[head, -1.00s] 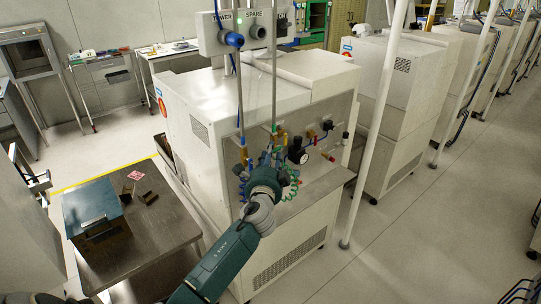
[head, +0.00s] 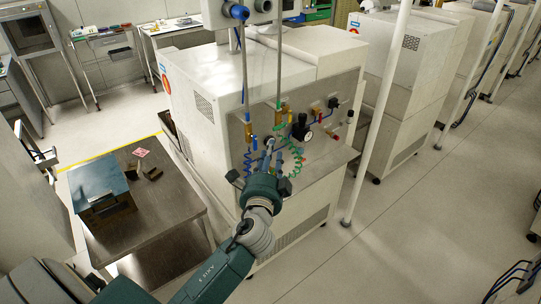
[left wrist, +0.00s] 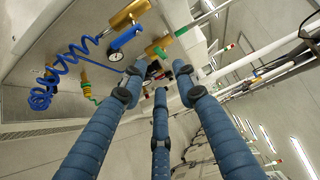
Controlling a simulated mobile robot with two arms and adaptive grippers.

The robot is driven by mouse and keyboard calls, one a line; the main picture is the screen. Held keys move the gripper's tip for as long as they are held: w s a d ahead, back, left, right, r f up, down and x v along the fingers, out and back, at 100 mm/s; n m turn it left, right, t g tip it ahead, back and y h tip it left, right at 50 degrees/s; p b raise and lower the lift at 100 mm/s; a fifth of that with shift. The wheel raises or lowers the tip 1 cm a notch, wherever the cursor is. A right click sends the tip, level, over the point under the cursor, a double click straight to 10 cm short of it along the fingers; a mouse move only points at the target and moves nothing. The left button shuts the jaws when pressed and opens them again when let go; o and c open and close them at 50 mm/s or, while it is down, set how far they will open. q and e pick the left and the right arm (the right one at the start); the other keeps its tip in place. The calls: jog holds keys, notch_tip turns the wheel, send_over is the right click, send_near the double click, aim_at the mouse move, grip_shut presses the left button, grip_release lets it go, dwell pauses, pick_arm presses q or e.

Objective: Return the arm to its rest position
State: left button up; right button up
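My left arm reaches in from the bottom of the head view. Its gripper (head: 267,152) is in front of the fittings panel on the white machine (head: 318,190). In the left wrist view the three blue fingers (left wrist: 160,80) are spread apart, with nothing seen between them. Behind them are a blue coiled hose (left wrist: 60,72), a brass fitting (left wrist: 128,15) and a blue valve handle (left wrist: 126,38). A green coiled hose (head: 296,158) hangs just right of the gripper in the head view. My right gripper is not in view.
A steel table (head: 150,228) with a blue-lidded box (head: 103,200) and small brown blocks (head: 152,173) stands left of my arm. A white pole (head: 377,125) rises right of the machine. Open floor (head: 410,235) lies at the right.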

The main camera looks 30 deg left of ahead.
pick_arm(q)
jog(key=shift+s, duration=0.1)
dwell(0.4)
notch_tip(320, 180, down, 26)
jog(key=s+d+n+g+h+b, duration=0.1)
jog(key=s+d+g+h+b, duration=0.2)
jog(key=g+b, duration=0.1)
jog(key=s+d+f+n+g+h+b, duration=0.15)
jog(key=s+f, duration=0.35)
jog(key=f, duration=0.6)
jog(key=s+d+f+n+g+b, duration=0.1)
jog(key=s+f+g+b, duration=0.15)
jog(key=s+f, duration=0.65)
jog(key=s+d+f+n+g+h+b, duration=0.1)
jog(key=s+f+n+g+b, duration=0.1)
jog(key=s+f, duration=0.65)
jog(key=s+d+f+n+g+h+b, duration=0.15)
jog(key=s+f, duration=0.45)
jog(key=f, duration=0.6)
jog(key=s+f+n+g+b, duration=0.1)
jog(key=s+f, duration=0.4)
jog(key=s, duration=0.5)
jog(key=s+d+f+n+g+b, duration=0.1)
jog(key=s+f+n+g, duration=0.2)
jog(key=s, duration=0.8)
notch_tip(320, 180, down, 2)
jog(key=shift+s+d+f, duration=0.2)
jog(key=shift+d+f, duration=0.05)
